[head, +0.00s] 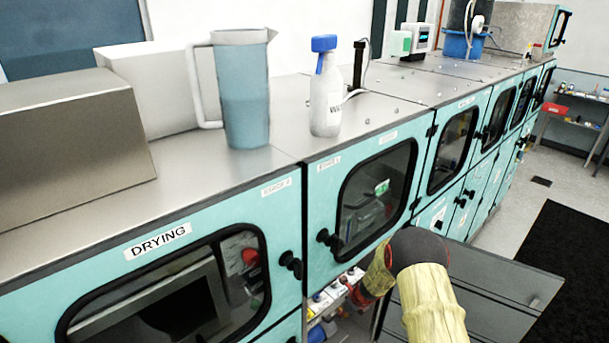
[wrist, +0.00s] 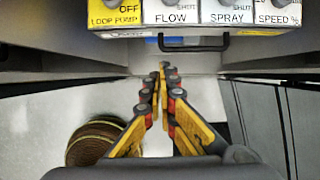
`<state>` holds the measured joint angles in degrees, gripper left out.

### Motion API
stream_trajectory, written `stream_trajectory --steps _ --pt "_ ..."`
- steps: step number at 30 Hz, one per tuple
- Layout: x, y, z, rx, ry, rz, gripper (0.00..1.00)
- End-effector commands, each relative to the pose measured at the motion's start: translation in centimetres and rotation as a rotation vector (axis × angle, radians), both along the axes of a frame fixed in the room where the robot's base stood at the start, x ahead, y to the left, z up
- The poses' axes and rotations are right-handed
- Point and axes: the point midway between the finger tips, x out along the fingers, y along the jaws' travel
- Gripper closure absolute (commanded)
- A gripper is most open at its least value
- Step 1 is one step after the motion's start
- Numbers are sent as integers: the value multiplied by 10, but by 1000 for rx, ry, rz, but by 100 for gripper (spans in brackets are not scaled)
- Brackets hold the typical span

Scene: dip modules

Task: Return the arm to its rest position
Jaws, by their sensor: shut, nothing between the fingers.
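My arm, in a yellow sleeve, reaches in from the lower right of the head view. My gripper (head: 357,296) is partly seen there, low in front of the open lower cabinet. In the wrist view my gripper (wrist: 163,68) has its yellow and black fingers together at the tips, with nothing between them. A control panel (wrist: 205,14) labelled loop pump, flow, spray and speed is ahead of the fingertips. In the head view small controls (head: 330,294) show beside the gripper. The fingertips look apart from the panel.
An open grey door (head: 500,290) lies to the right of my arm. The teal cabinet fronts (head: 225,215) run along the left. A blue jug (head: 242,95) and a spray bottle (head: 326,100) stand on the bench top. A black mat (head: 560,250) lies on the floor at right.

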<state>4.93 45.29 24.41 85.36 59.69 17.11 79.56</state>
Motion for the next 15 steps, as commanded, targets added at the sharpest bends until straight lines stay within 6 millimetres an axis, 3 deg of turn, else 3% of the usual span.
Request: stream_trajectory --steps 6,11,15 --pt "-12 10 -1 -25 -20 225 100" --pt "-65 24 -11 -32 12 536 100" --pt "-101 32 16 -39 -3 826 100"
